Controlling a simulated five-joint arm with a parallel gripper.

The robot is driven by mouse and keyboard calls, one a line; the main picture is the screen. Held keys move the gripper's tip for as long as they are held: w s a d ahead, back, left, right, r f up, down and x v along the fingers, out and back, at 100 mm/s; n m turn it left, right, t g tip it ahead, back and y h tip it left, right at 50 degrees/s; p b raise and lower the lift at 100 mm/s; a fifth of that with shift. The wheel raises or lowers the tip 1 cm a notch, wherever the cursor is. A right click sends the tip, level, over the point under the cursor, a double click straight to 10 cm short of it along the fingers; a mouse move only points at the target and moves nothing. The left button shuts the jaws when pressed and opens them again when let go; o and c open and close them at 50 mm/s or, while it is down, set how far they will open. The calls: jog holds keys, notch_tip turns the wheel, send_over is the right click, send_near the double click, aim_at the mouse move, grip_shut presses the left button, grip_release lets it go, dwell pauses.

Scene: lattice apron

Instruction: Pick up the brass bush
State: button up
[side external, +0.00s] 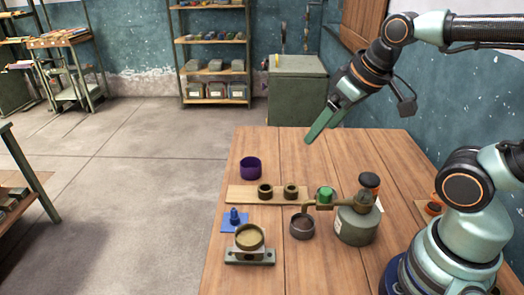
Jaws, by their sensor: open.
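My gripper (322,128) has green fingers and hangs above the far edge of the wooden table, empty, pointing down and left. It is well above and behind the small parts. Two short dark brass-brown bushes, a left one (265,191) and a right one (291,192), stand upright with open tops on a pale wooden strip (241,195). A wider brass-coloured round piece (249,237) sits on a grey-green block (237,257) at the near left. I cannot tell for sure which of these is the brass bush. My gripper touches none of them.
A purple ring (251,169) stands behind the strip. A blue piece (234,216) lies on a blue pad at left. A dark round cup (302,227), a green knob (325,195) and a grey-green canister (356,224) stand right. The table's far part is clear.

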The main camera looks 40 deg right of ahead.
jog(key=w+d+f+n+g, duration=0.1)
jog(key=w+f+n+g, duration=0.2)
jog(key=w+n, duration=0.3)
jog(key=n+g, duration=0.3)
jog(key=n, duration=0.7)
send_over(292, 184)
jog(key=a, duration=0.1)
notch_tip(292, 184, down, 8)
jog(key=f, duration=1.2)
jog(key=shift+s+a, duration=0.1)
jog(key=shift+s, duration=0.3)
grip_shut()
